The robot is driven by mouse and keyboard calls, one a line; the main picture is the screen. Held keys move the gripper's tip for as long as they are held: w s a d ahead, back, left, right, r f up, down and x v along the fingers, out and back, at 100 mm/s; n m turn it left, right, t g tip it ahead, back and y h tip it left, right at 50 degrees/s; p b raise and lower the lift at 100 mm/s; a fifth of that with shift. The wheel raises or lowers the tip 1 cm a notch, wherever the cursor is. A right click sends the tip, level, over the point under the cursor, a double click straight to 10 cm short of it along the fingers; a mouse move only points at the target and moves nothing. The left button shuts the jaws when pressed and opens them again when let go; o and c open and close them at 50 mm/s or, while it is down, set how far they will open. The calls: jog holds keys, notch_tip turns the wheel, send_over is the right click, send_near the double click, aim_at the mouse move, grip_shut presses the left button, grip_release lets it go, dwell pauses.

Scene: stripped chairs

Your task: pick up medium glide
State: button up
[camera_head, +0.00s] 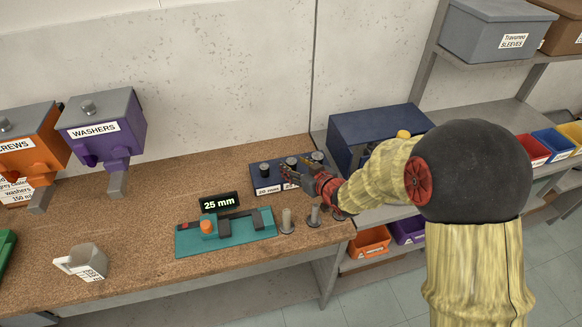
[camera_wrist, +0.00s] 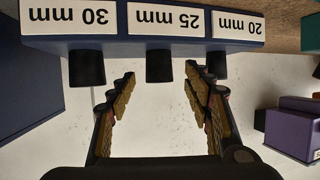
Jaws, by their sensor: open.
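The medium glide (camera_head: 291,162) is the middle one of three black cylinders on a dark blue rack (camera_head: 252,181). In the wrist view, which is upside down, the medium glide (camera_wrist: 159,67) is at the 25 mm label, between the 30 mm glide (camera_wrist: 87,68) and the 20 mm glide (camera_wrist: 216,65). My gripper (camera_head: 312,176) is at the rack's front right. In the wrist view my open gripper (camera_wrist: 160,80) has one fingertip on each side of the medium glide. Nothing is held. Contact with the glide cannot be told.
A teal fixture (camera_head: 190,243) and a 25 mm display (camera_head: 219,203) lie left of my gripper. Grey posts (camera_head: 286,222) stand near the bench's front edge. A large dark blue box (camera_head: 375,125) is behind and right of the rack. The bench's left middle is mostly clear.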

jog(key=shift+w+a+f, duration=0.2)
jog(key=shift+w+a, duration=0.05)
jog(key=shift+w, duration=0.25)
jog(key=shift+c, duration=0.8)
jog(key=c, duration=0.9)
